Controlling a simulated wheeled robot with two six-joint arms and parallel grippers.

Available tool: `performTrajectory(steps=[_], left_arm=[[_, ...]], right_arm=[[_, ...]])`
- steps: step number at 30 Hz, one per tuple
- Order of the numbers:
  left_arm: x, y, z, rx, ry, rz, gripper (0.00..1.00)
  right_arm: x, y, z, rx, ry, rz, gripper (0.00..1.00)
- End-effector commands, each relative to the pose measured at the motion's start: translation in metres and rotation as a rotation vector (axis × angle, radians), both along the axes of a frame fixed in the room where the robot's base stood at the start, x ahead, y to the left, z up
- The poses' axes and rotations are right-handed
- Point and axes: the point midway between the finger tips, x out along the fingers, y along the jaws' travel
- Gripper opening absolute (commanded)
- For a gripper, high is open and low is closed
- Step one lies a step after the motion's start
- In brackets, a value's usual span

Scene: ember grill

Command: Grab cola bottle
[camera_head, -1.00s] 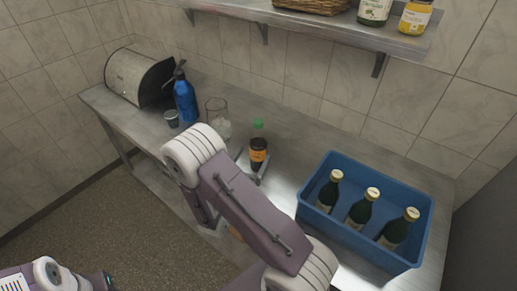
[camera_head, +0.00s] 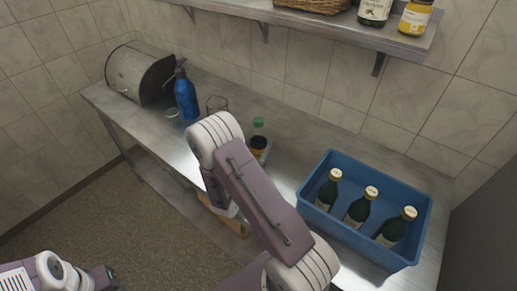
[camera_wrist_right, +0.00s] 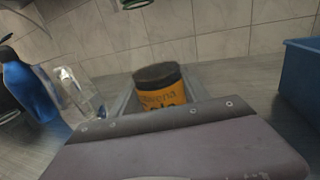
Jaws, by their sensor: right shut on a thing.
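The cola bottle (camera_head: 258,143) has a green cap and an orange label, and stands upright at the metal counter behind my right arm. Its lower part is hidden by the arm in the head view. In the right wrist view the orange-labelled bottle (camera_wrist_right: 164,98) sits between the grey fingers of my right gripper (camera_wrist_right: 160,90), which is shut on it. Whether its base touches the counter is hidden. My left arm shows at the bottom left of the head view, with its dark gripper end (camera_head: 104,278) partly seen; its jaws are unclear.
A blue crate (camera_head: 318,219) with 3 green bottles stands to the right. A clear glass (camera_head: 217,104), a blue siphon bottle (camera_head: 186,97) and a metal bread bin (camera_head: 133,72) are to the left. A wall shelf (camera_head: 345,30) hangs above the back.

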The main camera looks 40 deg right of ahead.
Motion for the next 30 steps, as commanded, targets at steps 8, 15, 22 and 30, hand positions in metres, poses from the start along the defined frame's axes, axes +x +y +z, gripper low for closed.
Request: performTrajectory(steps=[8,15,22,30], left_arm=[[0.000,0.000,0.000,0.000,0.000,0.000,0.36],[0.000,0.000,0.002,0.000,0.000,0.000,0.36],[0.000,0.000,0.000,0.000,0.000,0.000,0.36],[0.000,0.000,0.056,0.000,0.000,0.000,0.36]], right_arm=[[0.000,0.000,0.004,0.000,-0.002,0.000,0.00],[0.000,0.000,0.037,0.000,-0.007,-0.001,0.00],[-0.034,-0.024,0.065,-0.001,-0.002,-0.006,0.00],[-0.051,-0.037,0.088,-0.005,0.008,-0.006,0.00]])
